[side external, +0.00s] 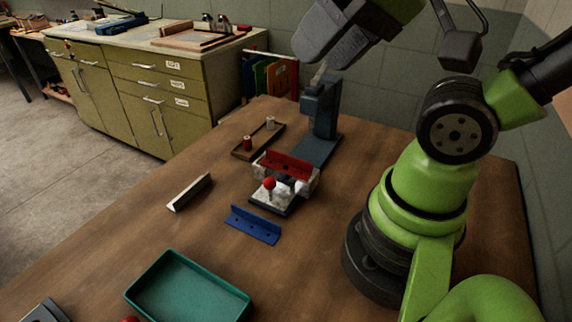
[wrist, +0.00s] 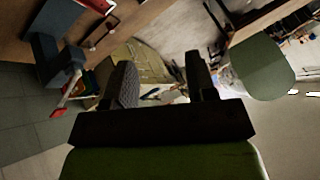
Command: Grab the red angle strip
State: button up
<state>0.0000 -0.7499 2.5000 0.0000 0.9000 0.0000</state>
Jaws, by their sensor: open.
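The red angle strip (side external: 287,163) rests on top of a small pale fixture (side external: 262,171) in the middle of the wooden table in the side view. A red ball knob (side external: 269,183) stands in front of it. My gripper (wrist: 160,62) is open in the wrist view, with nothing between its two dark fingers. In the side view my arm's end is raised high at the top, well above the table and apart from the strip.
A blue angle strip (side external: 254,224) and a pale metal strip (side external: 189,192) lie on the table. A teal tray (side external: 240,302) is at the front. A dark press (side external: 320,110) stands behind the fixture, beside a shallow tray (side external: 241,153) with two spools. The table's left front is mostly clear.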

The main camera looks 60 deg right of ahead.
dwell(0.4)
jog(key=c, duration=0.3)
jog(key=n+g+h, duration=0.2)
jog(key=n+g, duration=0.2)
jog(key=g, duration=0.3)
send_over(290, 157)
notch_tip(290, 157, down, 19)
jog(key=shift+f, duration=0.15)
jog(key=shift+w+d+f, duration=0.1)
jog(key=shift+f, duration=1.5)
jog(key=shift+w+f, duration=0.1)
jog(key=shift+f, duration=1.45)
